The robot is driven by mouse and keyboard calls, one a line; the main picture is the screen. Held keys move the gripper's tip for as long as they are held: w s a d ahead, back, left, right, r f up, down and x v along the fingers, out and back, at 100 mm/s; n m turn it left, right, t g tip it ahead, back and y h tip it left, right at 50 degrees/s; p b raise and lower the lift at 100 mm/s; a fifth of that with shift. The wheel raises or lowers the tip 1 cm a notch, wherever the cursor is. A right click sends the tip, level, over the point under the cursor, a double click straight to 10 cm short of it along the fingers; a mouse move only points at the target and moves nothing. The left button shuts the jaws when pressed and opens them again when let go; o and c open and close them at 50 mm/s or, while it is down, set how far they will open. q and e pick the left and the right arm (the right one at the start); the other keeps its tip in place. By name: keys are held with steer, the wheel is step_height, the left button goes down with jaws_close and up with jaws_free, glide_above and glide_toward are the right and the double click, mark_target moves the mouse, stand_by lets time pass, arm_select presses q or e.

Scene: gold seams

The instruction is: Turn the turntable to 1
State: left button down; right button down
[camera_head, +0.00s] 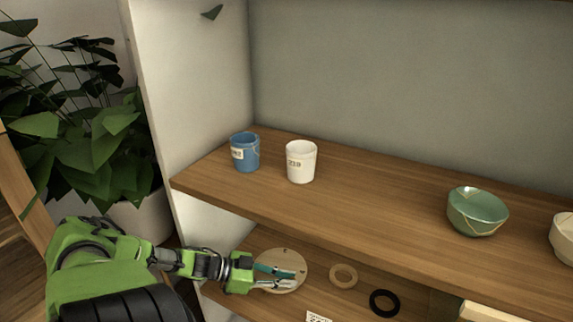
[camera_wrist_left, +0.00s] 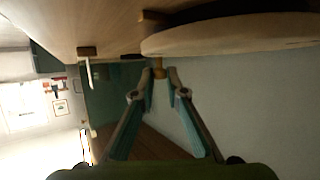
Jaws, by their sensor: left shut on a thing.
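The turntable (camera_head: 292,257) is a pale round wooden disc with small dark marks, lying on the lower shelf in the head view. Its rim (camera_wrist_left: 235,38) fills the upper right of the left wrist view. My left gripper (camera_head: 294,280) reaches over the disc from the left. In the left wrist view my left gripper (camera_wrist_left: 160,74) is closed around a small wooden peg (camera_wrist_left: 158,66) at the disc's edge. The marks are too small to read, and the fingers cover part of the disc. My right gripper is not in view.
A tan ring (camera_head: 343,275) and a black ring (camera_head: 384,303) lie right of the turntable. On the upper shelf stand a blue cup (camera_head: 245,152), a white cup (camera_head: 301,162) and a green bowl (camera_head: 477,211) with gold seams. The upper shelf's edge overhangs close to my left arm.

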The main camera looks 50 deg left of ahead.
mark_target(270, 277)
arm_select(q)
steer(key=c, duration=2.1)
jaws_free()
steer(key=shift+v, duration=3.75)
steer(key=shift+o, duration=0.3)
